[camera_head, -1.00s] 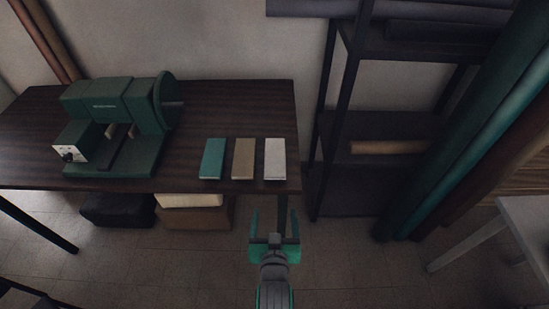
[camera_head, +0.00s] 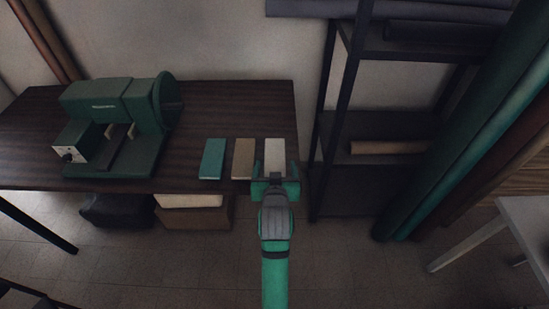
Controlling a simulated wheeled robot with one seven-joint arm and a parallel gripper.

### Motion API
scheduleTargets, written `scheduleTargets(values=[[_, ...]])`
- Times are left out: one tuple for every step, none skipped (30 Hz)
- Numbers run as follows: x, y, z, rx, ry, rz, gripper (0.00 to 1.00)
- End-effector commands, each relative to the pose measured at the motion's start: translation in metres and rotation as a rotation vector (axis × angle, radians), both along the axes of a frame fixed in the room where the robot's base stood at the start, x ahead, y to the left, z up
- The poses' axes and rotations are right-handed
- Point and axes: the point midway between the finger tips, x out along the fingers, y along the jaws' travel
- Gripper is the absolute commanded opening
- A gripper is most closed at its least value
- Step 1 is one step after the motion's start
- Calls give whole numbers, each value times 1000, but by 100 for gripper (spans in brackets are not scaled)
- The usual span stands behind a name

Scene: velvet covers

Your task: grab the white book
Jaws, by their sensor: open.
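The white book (camera_head: 275,149) lies at the right end of a row of three books, near the front right corner of the dark wooden table (camera_head: 235,105). My gripper (camera_head: 274,168) is open, with its two green fingers pointing away from me at the white book. In the picture the fingers overlap the book's near part and hide its front end. Its far part shows between and beyond the fingertips. I cannot tell how high the fingers are relative to the book or whether they touch it.
A brown book (camera_head: 243,158) lies just left of the white one, and a teal book (camera_head: 213,158) beyond it. A green machine (camera_head: 120,125) stands on the table's left. A dark shelf rack (camera_head: 345,110) stands to the right. Boxes (camera_head: 195,215) sit under the table.

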Motion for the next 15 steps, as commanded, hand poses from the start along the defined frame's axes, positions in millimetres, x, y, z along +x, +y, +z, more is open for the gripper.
scheduleTargets(values=[[2, 0, -1, 0, 0, 0, 77], [3, 0, -2, 0, 1, 0, 77], [6, 0, -3, 0, 1, 0, 77], [8, 0, -4, 0, 1, 0, 77], [11, 0, -5, 0, 1, 0, 77], [16, 1, -6, 0, 0, 0, 77], [20, 1, -7, 0, 0, 0, 77], [24, 1, -9, 0, 0, 0, 77], [30, 1, -12, 0, 2, 0, 77], [34, 2, -13, 0, 1, 0, 77], [37, 2, -14, 0, 0, 0, 77], [42, 2, -16, 0, 0, 0, 77], [44, 2, -17, 0, 0, 0, 77], [46, 2, -19, 0, 1, 0, 77], [49, 2, -20, 0, 1, 0, 77]])
